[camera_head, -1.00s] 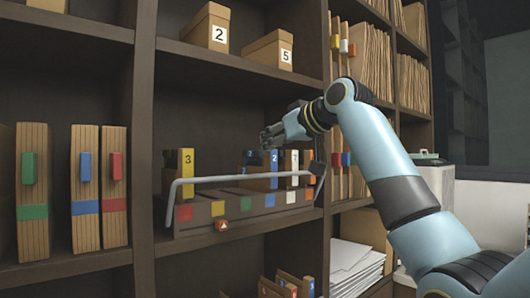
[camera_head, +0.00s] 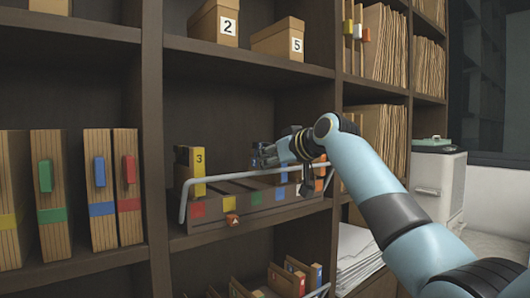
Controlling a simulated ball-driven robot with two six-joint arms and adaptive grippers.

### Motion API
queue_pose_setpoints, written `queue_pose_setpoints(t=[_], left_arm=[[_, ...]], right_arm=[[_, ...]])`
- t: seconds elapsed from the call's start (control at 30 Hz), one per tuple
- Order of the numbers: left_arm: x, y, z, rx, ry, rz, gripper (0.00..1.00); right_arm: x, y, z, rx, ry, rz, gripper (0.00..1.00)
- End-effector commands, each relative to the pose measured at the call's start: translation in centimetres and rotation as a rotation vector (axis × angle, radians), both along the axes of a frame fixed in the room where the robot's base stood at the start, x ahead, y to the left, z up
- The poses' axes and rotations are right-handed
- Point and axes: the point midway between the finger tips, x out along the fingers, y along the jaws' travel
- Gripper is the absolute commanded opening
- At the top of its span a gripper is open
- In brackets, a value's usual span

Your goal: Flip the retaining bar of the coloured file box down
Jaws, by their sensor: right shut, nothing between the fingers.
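The coloured file box (camera_head: 244,214) stands on the middle shelf, with coloured squares along its low front. Its grey retaining bar (camera_head: 232,177) runs across above the box front, raised clear of the front edge. A file with a yellow tab marked 3 (camera_head: 198,170) stands at the box's left end. My right gripper (camera_head: 262,157) is shut and empty, just above and behind the middle of the bar; I cannot tell whether it touches. The gripper and forearm hide most files in the box's right half. My left gripper is not in view.
Brown binders (camera_head: 97,185) with coloured tabs stand on the left shelf. Boxes marked 2 (camera_head: 215,25) and 5 (camera_head: 280,42) stand on the shelf above. A shelf upright (camera_head: 155,130) is left of the box. More files (camera_head: 290,280) sit below.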

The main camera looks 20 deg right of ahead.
Motion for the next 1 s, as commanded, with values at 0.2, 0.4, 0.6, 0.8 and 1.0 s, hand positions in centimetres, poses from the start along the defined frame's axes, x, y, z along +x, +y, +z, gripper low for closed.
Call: queue_pose_setpoints(t=[0.2,0.4,0.6,0.8,1.0], left_arm=[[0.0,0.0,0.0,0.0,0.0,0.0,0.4],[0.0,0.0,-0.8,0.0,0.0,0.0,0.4],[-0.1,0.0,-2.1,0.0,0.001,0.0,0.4],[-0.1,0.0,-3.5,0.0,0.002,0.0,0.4],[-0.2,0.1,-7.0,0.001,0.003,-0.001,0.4]], right_arm=[[0.0,0.0,-0.1,0.0,0.001,0.0,0.0],[-0.1,-0.1,-0.5,0.009,-0.023,0.0,0.0],[-0.4,-0.2,-0.7,0.035,-0.095,0.0,0.0],[-0.8,-0.3,-1.1,0.059,-0.163,-0.001,0.0],[-1.4,-0.6,-2.0,0.089,-0.249,-0.001,0.0]])
